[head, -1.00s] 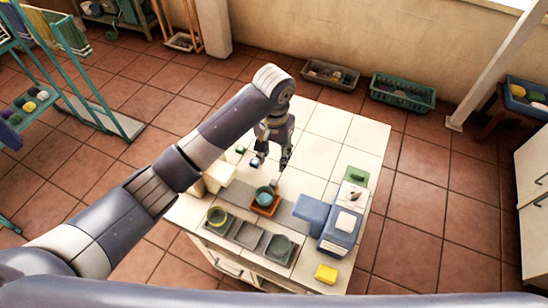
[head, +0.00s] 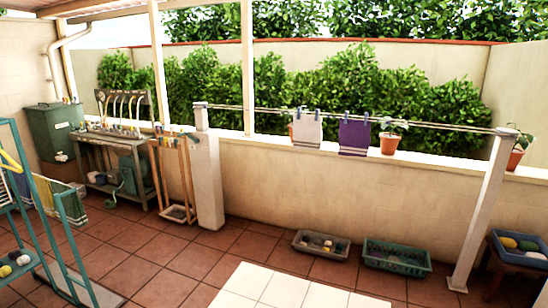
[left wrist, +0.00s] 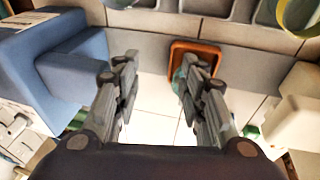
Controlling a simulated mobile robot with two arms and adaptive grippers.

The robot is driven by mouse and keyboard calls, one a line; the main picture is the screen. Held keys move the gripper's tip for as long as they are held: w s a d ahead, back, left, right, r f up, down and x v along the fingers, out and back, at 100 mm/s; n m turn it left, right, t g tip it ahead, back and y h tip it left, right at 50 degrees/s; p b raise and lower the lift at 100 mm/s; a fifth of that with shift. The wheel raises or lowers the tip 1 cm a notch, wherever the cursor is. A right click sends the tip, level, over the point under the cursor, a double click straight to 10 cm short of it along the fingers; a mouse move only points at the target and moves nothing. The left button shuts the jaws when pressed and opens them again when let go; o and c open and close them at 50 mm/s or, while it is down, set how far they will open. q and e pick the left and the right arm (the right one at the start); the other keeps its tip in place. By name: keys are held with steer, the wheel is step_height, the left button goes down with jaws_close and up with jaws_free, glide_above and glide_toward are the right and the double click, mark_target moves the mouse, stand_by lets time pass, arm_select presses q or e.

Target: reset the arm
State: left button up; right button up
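My left gripper (left wrist: 160,62) shows in the left wrist view with its two fingers apart and bare tile between them. It is open and holds nothing. An orange tray (left wrist: 208,46) lies just beyond the right fingertip, with a teal item (left wrist: 178,80) partly hidden by that finger. The head view shows neither arm nor gripper; it looks out over the patio, and only the pale tiled top (head: 285,288) of the washbasin counter shows at the bottom edge. My right gripper is in neither view.
In the left wrist view, a blue block-like container (left wrist: 40,50) stands left of the fingers and a cream block (left wrist: 298,108) right. Grey compartments (left wrist: 205,8) line the top. In the head view, baskets (head: 397,257) sit by the wall and a drying rack (head: 35,215) stands at left.

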arm_select(q)
steer(key=shift+n+t+y, duration=0.3)
steer(key=shift+n+t, duration=0.4)
steer(key=shift+n, duration=0.1)
steer(key=s+a, duration=0.5)
steer(key=s+a+f, duration=0.1)
steer(key=s+a, duration=0.2)
steer(key=shift+a+f, duration=0.1)
steer(key=shift+a, duration=0.1)
steer(key=s+a+r+t+y, duration=0.1)
steer(key=s+a+r+y, duration=0.1)
steer(key=s+a, duration=0.6)
step_height(320, 180, down, 28)
steer(key=a+g+b, duration=0.1)
steer(key=b, duration=0.2)
steer(key=s+a+f+g+b, duration=0.1)
steer(key=s+a+f+b, duration=0.2)
steer(key=s+f, duration=1.4)
step_height(320, 180, down, 3)
steer(key=shift+s+a+f+g, duration=0.15)
steer(key=shift+s+a+g, duration=0.1)
steer(key=shift+s+g, duration=0.05)
